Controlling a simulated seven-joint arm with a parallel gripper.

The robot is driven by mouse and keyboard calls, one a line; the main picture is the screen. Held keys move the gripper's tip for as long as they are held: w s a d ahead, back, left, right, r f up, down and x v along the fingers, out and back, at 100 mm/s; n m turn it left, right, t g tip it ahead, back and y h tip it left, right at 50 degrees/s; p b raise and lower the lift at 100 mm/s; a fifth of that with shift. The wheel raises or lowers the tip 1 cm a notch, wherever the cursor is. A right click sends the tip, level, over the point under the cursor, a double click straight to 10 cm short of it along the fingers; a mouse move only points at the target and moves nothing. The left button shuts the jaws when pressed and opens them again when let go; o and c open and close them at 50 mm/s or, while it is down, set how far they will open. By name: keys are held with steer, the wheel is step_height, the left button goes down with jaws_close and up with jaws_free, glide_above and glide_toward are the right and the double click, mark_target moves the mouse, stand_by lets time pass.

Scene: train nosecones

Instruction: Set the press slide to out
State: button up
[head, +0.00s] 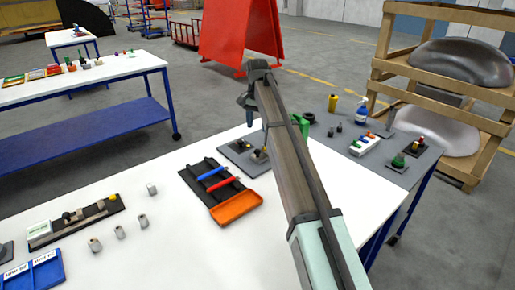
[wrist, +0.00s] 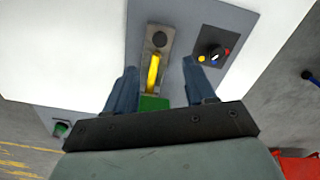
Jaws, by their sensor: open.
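A metal slide track (wrist: 157,45) with a dark round knob, a yellow bar (wrist: 153,72) and a green part (wrist: 154,103) lies on a grey plate (wrist: 140,20) in the wrist view. No label shows that it is the press slide. My gripper (wrist: 160,68) is open above it, one finger on each side of the yellow bar in the picture. The gap in height cannot be told, and nothing is held. In the head view my gripper (head: 246,103) hangs over the far part of the white table, and my arm hides part of the grey plate (head: 236,160).
A panel (wrist: 213,47) with a dial and coloured dots sits beside the track. A black tray (head: 205,172) with blue and red bars and an orange bin (head: 236,208) are nearer. A board with a yellow knob (head: 66,215) lies left. A grey table (head: 345,125) holds several items.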

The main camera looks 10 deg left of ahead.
mark_target(258, 150)
step_height(258, 150, down, 11)
steer(key=shift+f, duration=0.1)
stand_by(0.3)
steer(key=shift+c, duration=0.4)
jaws_close()
stand_by(0.3)
